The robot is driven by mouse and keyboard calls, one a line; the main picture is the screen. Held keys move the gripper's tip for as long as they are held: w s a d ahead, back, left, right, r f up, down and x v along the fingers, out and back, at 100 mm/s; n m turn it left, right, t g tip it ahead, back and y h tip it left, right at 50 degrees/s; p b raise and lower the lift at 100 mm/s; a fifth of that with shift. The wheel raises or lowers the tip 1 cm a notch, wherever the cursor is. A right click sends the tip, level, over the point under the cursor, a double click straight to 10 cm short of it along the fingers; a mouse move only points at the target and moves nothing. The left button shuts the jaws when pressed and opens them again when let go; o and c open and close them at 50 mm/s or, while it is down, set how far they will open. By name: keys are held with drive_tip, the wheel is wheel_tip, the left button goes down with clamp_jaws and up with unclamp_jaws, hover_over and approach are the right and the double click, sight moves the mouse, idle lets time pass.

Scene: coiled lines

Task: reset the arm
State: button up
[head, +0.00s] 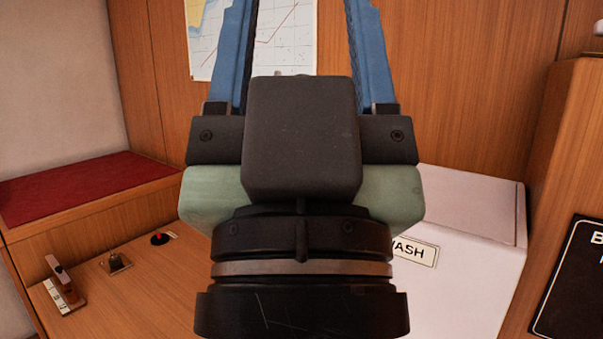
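My gripper (302,20) fills the middle of the head view, pointing up, with its dark body and greenish housing close to the camera. Its two blue fingers stand well apart, and only the wall and a chart show between them. The finger ends run past the top edge of the picture, so the tips are hidden. Nothing is seen held in the visible part of the gap.
A wall chart (205,45) hangs behind on wood panelling. A red-topped bench (85,185) is at left. The wooden counter (130,295) carries small fittings. A white unit (475,240) labelled "ASH" in its visible part and a dark sign (575,285) are at right.

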wheel_tip(320, 180, up, 22)
drive_tip(key=p, duration=1.9)
